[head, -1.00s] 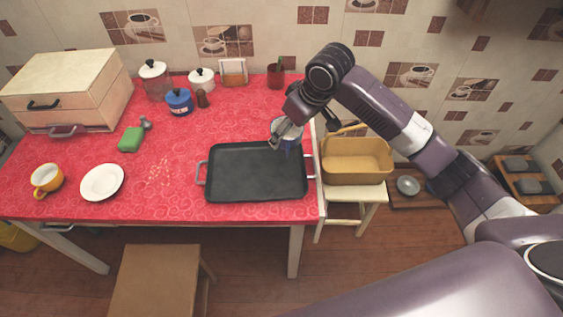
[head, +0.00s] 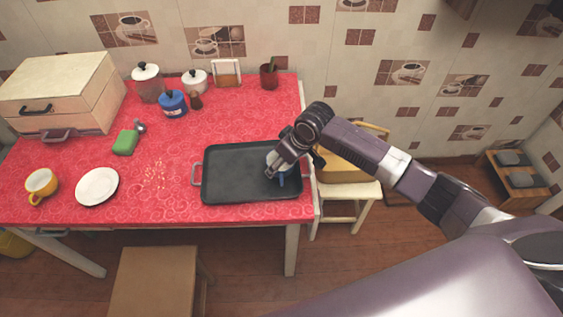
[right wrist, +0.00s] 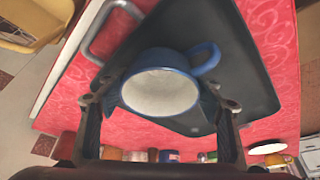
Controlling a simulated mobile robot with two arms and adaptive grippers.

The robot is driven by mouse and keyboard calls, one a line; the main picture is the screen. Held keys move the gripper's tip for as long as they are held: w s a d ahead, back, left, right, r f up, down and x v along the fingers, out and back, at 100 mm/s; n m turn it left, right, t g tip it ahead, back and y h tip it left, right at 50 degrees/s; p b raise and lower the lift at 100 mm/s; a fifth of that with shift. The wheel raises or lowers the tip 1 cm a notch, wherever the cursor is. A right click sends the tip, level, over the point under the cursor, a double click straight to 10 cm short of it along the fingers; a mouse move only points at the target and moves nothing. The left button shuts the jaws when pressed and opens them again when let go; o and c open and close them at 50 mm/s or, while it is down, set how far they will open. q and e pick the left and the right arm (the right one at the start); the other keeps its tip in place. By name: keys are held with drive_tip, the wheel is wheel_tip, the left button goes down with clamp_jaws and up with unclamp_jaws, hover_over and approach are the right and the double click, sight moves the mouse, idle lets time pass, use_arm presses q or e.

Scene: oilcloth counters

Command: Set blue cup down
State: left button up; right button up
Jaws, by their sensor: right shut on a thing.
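The blue cup (right wrist: 182,60) is between the two fingers of my right gripper (right wrist: 160,100), its pale inside facing the wrist camera and its handle toward the upper right. In the head view my right gripper (head: 279,171) is over the right part of the black tray (head: 232,172) and partly hides the cup (head: 284,181). The tray also shows behind the cup in the right wrist view (right wrist: 245,70). I cannot tell whether the cup's base touches the tray. My left gripper is not in view.
The tray lies on the red oilcloth table (head: 140,205) near its right end. A yellow cup (head: 41,184), a white plate (head: 97,187) and a green sponge (head: 125,142) are to the left. Jars stand at the back. A tan basket (head: 342,168) is on a stool at the right.

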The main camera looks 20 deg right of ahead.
drive_tip(key=o, duration=1.3)
drive_tip(key=v, duration=1.2)
